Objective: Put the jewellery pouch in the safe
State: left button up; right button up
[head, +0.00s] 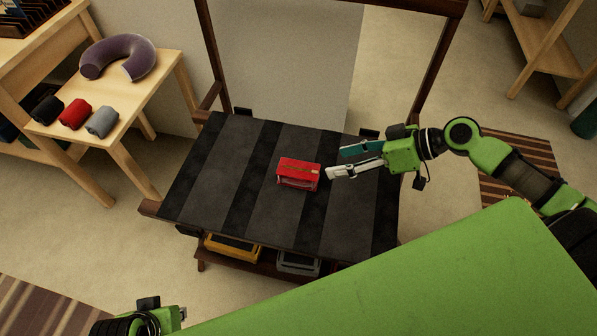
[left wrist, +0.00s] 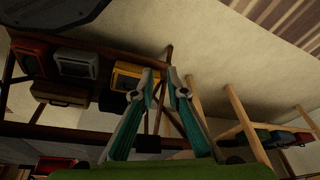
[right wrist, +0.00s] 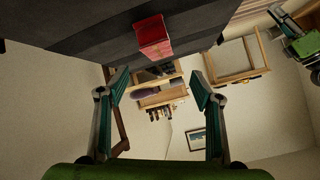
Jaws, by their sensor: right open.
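A small red box-shaped item (head: 298,173) with a pale band along its front lies on the dark striped bench top (head: 225,165). I cannot tell whether it is the jewellery pouch. It also shows in the right wrist view (right wrist: 152,38), beyond the fingers. My right gripper (head: 336,163) is open and empty just to its right, apart from it; its spread fingers show in the right wrist view (right wrist: 159,75). My left gripper shows in the left wrist view (left wrist: 162,78), with its fingertips apart and nothing between them. I cannot make out a safe.
A yellow case (head: 232,247) and a grey case (head: 298,262) sit on the shelf under the bench. A wooden table (head: 150,95) at the left holds a purple neck pillow (head: 118,58) and rolled cloths (head: 74,114). The bench top around the red item is clear.

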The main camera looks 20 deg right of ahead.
aim_at(301, 169)
jog(key=w+a+f+n, duration=0.2)
jog(key=a+n, duration=0.1)
jog(key=w+a+f+n+b, duration=0.1)
jog(key=a+f, duration=0.1)
jog(key=shift+w+a+f+n, duration=0.1)
jog(key=shift+w+a+n, duration=0.05)
jog(key=shift+w+n, duration=0.15)
jog(key=shift+f+b+x, duration=0.2)
jog(key=shift+b+x, duration=0.35)
jog(key=shift+x, duration=2.45)
pick_arm(q)
jog(key=v, duration=0.2)
jog(key=shift+s+a+r, duration=0.1)
jog(key=shift+s+r, duration=0.1)
jog(key=shift+r, duration=0.1)
pick_arm(e)
jog(key=shift+c, duration=0.4)
jog(key=c, duration=1.3)
jog(key=shift+r, duration=0.1)
